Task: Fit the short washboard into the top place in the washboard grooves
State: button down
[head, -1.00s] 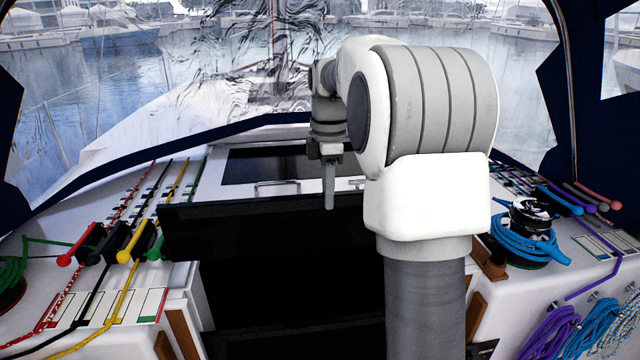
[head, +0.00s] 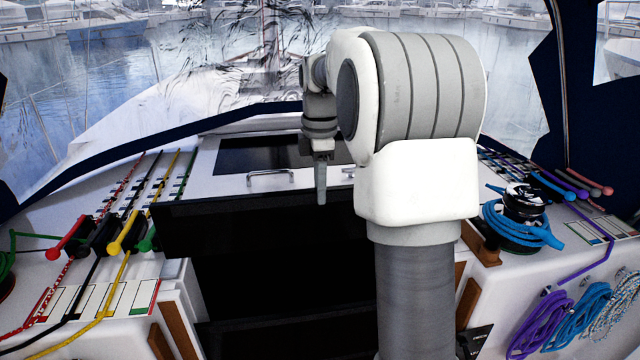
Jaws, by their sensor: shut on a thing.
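My gripper (head: 320,186) is small and far off, at the end of my arm over the companionway. It is shut on the dark short washboard (head: 225,228) at its upper edge. The board is roughly level and spans much of the opening below the sliding hatch. Its left end overlaps the left side of the opening. My arm hides its right end. A second dark panel (head: 255,338) shows low in the opening, with a black gap between the two. I cannot tell whether the held board's ends are in the washboard grooves, which are not visible.
The hatch (head: 268,155) with metal handles lies behind the board. Coloured levers (head: 120,235) and ropes are on the left deck. A winch with blue rope (head: 522,215) stands on the right. Coiled ropes (head: 575,320) hang at lower right.

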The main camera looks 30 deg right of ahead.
jog(key=b, duration=0.4)
send_over(320, 241)
jog(key=shift+w+d+f, duration=0.1)
jog(key=shift+w+f, duration=0.05)
jog(key=shift+f, duration=1.05)
jog(key=shift+w+d+f, duration=0.1)
jog(key=shift+w+f, duration=0.05)
jog(key=shift+f, duration=1.1)
jog(key=shift+w+f, duration=0.15)
jog(key=shift+f, duration=1.05)
jog(key=shift+p, duration=0.55)
